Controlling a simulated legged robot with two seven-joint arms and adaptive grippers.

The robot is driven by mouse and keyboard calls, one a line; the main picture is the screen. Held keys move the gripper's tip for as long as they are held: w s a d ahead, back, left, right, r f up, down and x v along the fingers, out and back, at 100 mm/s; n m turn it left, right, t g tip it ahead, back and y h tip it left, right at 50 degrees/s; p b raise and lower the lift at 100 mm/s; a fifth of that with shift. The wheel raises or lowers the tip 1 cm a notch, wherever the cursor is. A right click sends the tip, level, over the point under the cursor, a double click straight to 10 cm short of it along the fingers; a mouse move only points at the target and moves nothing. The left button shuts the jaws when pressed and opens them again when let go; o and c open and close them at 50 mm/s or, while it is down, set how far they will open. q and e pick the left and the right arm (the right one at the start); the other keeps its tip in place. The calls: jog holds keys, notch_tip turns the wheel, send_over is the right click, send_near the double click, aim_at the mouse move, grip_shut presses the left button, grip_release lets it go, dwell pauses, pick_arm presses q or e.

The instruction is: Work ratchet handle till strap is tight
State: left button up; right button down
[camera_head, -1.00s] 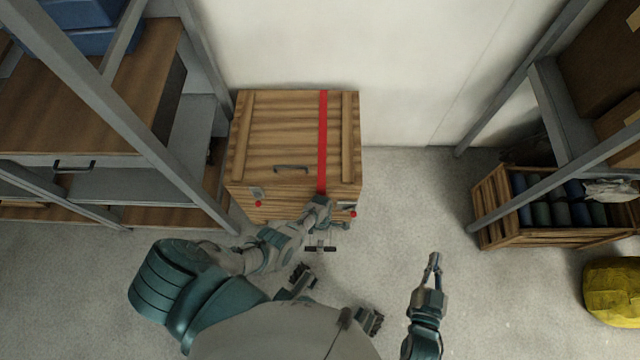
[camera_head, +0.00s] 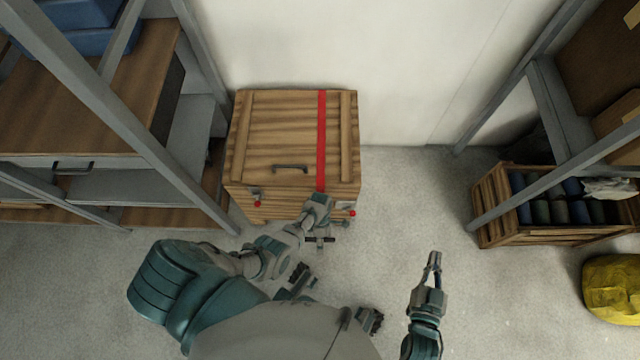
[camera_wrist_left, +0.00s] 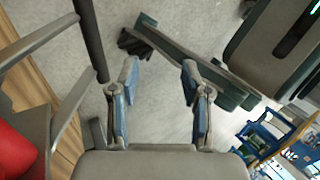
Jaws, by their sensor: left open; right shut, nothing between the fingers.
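The wooden crate (camera_head: 255,135) stands against the wall, with the red strap (camera_head: 321,130) running over its lid and down the front. The ratchet handle (camera_head: 320,240), a dark crossbar on grey side arms, sticks out from the crate's front. In the left wrist view the dark bar (camera_wrist_left: 91,38) lies left of my left gripper (camera_wrist_left: 160,70). That gripper is open, with nothing between its fingers; its hand covers the ratchet body in the head view. My right gripper (camera_head: 433,262) is shut and empty over the floor, right of the crate.
The crate has a lid handle (camera_head: 290,168) and red-knobbed latches (camera_head: 257,204) on its front. A shelf rack (camera_head: 150,125) stands close on the left. A slatted crate of bottles (camera_head: 550,235) and a yellow sack (camera_head: 612,288) are at right. Floor between is clear.

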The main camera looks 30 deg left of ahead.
pick_arm(q)
notch_tip(320, 180, up, 8)
jog(key=shift+r, duration=0.15)
dwell(0.3)
dwell(0.4)
